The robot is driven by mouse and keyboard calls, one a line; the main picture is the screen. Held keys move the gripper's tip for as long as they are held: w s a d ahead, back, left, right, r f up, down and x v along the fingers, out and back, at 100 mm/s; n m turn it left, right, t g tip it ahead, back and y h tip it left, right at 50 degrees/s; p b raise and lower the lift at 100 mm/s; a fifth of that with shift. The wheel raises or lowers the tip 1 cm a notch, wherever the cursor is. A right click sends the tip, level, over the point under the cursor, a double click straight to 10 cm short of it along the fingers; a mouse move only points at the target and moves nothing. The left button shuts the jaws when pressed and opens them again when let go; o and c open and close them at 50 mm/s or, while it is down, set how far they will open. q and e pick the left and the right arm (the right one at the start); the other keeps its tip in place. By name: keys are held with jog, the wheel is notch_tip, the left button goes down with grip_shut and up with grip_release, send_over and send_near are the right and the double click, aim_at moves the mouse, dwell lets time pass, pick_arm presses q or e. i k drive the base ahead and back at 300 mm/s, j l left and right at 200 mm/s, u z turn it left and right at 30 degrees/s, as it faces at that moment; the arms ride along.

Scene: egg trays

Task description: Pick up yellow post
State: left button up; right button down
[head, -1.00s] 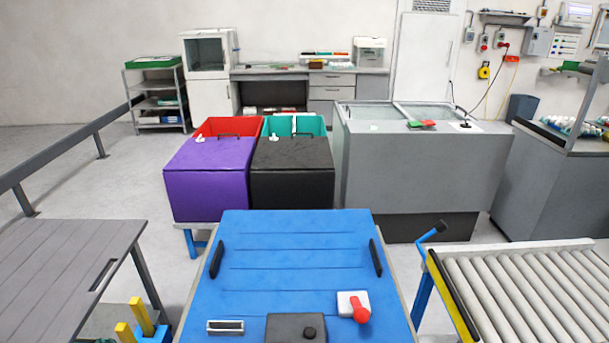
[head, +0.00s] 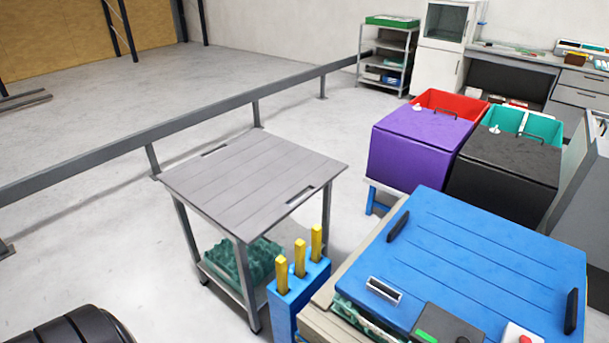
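Three yellow posts stand upright in a row in a blue block-shaped holder: the near one (head: 282,276), the middle one (head: 299,259) and the far one (head: 316,244). The blue holder (head: 284,309) stands at the lower middle of the head view, against the left side of the blue-topped station. The lower ends of the posts are hidden inside the holder. Neither of my grippers shows in the head view.
A grey slatted table (head: 250,175) stands behind and left of the holder, with green egg trays (head: 240,262) on its lower shelf. The blue lid (head: 470,260) is to the right. Purple (head: 418,150) and black (head: 508,172) bins stand behind it.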

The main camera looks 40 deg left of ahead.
aim_at(280, 263)
jog(key=u, duration=1.3)
